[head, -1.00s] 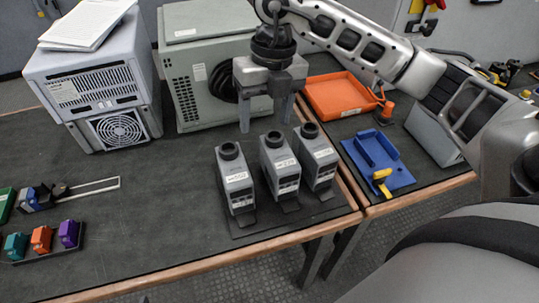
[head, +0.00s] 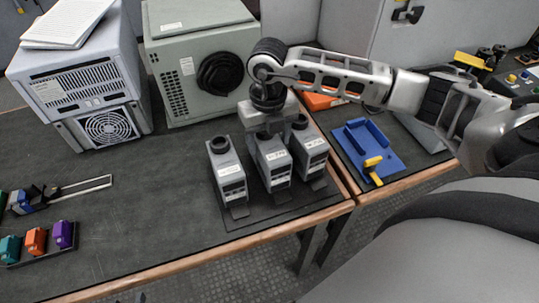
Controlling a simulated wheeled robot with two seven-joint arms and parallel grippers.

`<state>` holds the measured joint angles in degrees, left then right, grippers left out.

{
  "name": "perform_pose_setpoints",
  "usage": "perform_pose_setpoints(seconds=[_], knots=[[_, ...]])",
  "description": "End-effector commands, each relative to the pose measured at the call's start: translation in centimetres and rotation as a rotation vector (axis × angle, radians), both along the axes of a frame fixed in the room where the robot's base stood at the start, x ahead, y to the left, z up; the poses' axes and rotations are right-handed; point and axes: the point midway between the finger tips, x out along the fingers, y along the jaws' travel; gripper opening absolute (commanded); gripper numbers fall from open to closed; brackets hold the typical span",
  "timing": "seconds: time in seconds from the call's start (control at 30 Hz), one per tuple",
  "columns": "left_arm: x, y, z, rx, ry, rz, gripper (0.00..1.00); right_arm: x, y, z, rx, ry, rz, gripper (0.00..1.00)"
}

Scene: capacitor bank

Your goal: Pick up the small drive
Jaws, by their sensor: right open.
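Three similar grey upright units with round black tops and white labels stand in a row on a dark mat: a left one (head: 229,176), a middle one (head: 274,166) and a right one (head: 312,155). The frames do not make plain which is the small drive. My right gripper (head: 272,130) is open and points down at the top of the middle unit. Its fingers appear to be on either side of the middle unit's black top, which is mostly hidden. Contact cannot be told. My left gripper is not in view.
A grey box with a fan (head: 108,126) and a larger grey-green cabinet (head: 192,65) stand behind on the table. A blue tray with a yellow piece (head: 384,162) and an orange tray (head: 322,101) lie to the right. Small coloured blocks (head: 37,240) sit at left.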

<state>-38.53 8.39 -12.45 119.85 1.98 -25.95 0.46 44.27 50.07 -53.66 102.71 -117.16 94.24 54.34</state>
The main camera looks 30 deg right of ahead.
Motion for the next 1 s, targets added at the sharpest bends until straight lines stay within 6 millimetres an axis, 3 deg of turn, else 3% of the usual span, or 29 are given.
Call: perform_pose_setpoints(seconds=[0.2,0.47,0.67,1.0], knots=[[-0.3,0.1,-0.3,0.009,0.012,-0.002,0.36,-0.1,0.0,-2.7,0.001,0.002,0.001,0.62],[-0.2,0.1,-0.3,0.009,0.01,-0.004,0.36,0.0,-0.1,-3.0,0.001,0.0,0.001,0.62],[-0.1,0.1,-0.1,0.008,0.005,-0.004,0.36,0.0,-0.1,-2.9,0.001,0.0,0.001,0.09],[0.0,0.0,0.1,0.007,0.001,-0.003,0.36,0.1,-0.1,-1.9,0.002,-0.006,0.001,0.08]])
